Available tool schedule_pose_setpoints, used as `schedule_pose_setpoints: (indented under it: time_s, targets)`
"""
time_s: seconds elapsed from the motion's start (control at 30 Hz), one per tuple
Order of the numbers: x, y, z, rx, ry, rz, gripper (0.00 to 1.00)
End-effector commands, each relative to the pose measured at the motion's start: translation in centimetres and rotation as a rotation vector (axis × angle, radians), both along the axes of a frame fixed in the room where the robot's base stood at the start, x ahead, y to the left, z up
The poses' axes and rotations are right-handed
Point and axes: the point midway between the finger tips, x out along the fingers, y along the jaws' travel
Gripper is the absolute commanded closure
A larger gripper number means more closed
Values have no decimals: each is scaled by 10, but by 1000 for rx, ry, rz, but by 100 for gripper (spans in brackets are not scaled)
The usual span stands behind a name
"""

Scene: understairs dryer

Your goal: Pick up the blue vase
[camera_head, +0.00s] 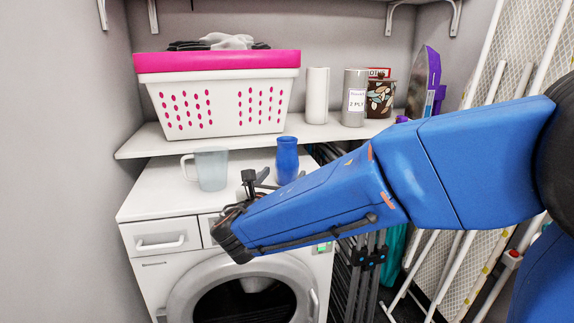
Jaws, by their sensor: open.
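The blue vase (287,157) stands upright on top of the white washing machine, toward its back right. My blue arm comes in from the right, and its upper edge passes just in front of the vase's base. My gripper (258,180) is at the arm's end, over the machine's front part, to the left of the vase and slightly lower in the picture. Its dark fingers point up and back. They are open and apart from the vase, with nothing seen between them. My arm hides part of the gripper.
A translucent jug (210,170) stands left of the vase on the machine top (160,200). A shelf (310,132) above the machine's back holds a white and pink laundry basket (218,108), paper rolls, a patterned tin (380,99) and an iron (422,85). Ironing boards lean at right.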

Motion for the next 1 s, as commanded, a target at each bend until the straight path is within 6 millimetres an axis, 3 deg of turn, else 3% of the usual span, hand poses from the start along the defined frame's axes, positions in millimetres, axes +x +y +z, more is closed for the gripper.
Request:
schedule_pose_setpoints:
  time_s: [0.33,0.67,0.9,0.93,1.0]
  targets:
    - [18,-4,1,0,0,-1,27]
    - [58,-10,3,1,0,-2,27]
    - [61,-10,3,0,0,1,27]
    - [61,-10,3,0,0,1,30]
    - [61,-10,3,0,0,1,47]
